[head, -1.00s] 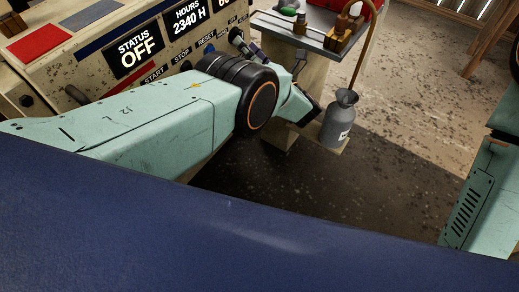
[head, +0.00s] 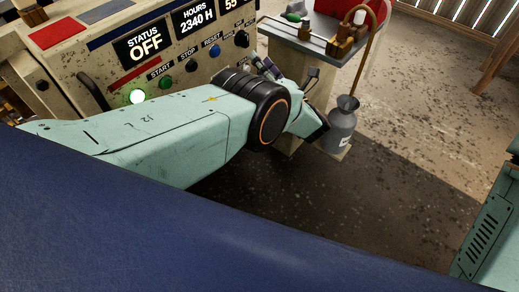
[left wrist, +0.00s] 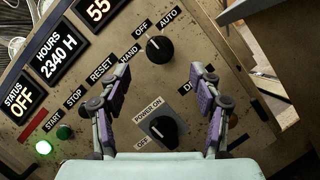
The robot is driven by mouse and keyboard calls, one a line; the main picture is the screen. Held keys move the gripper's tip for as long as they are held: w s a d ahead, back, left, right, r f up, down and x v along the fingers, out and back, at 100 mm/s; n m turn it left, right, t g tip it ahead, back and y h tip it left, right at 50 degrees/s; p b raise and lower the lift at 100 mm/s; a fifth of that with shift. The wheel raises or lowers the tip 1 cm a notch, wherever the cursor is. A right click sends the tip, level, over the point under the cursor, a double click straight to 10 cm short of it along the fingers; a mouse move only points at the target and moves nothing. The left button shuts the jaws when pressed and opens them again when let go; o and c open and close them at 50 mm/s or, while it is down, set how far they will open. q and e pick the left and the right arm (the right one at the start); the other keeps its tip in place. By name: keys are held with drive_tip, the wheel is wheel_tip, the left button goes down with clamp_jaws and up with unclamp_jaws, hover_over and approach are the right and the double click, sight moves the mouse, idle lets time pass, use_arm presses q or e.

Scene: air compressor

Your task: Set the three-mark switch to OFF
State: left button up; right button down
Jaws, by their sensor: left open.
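The three-mark switch (left wrist: 160,49) is a round black knob with HAND, OFF and AUTO labels around its upper left. A small pale mark shows on the knob's upper-left side, but I cannot tell surely which label it meets. The knob also shows in the head view (head: 242,38), at the panel's right end. My left gripper (left wrist: 160,78) is open and empty, its purple-padded fingers apart in front of the panel. In the wrist view the knob lies beyond and between the fingertips, with no contact visible. In the head view my left gripper (head: 265,68) is partly hidden by its wrist.
A second black knob (left wrist: 163,130), marked POWER ON and OFF, appears between the fingers, lower in the wrist view. A lit green lamp (head: 137,97) and several buttons line the panel. A workbench (head: 300,40) and a grey bottle (head: 341,128) stand to the right.

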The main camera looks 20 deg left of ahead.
use_arm(q)
drive_tip(key=s+d+f+m+t+h, duration=0.1)
drive_tip(key=d+f+m+t+h, duration=0.1)
drive_tip(key=f+m+h, duration=0.6)
drive_tip(key=s+d+f+m+t+h, duration=0.1)
drive_tip(key=d+f+m+h, duration=0.1)
drive_tip(key=f+m, duration=0.65)
drive_tip(key=s+a+f+m+g+h+p, duration=0.2)
drive_tip(key=s+f+m+g+h, duration=0.2)
drive_tip(key=s+m, duration=0.6)
drive_tip(key=f+m, duration=0.1)
drive_tip(key=m, duration=0.2)
drive_tip(key=shift+s+f+p, duration=0.2)
drive_tip(key=shift+p, duration=0.2)
use_arm(e)
drive_tip(key=r, duration=0.2)
drive_tip(key=shift+s+d+r, duration=0.15)
drive_tip(key=shift+d+r, duration=0.15)
drive_tip(key=shift+r, duration=0.05)
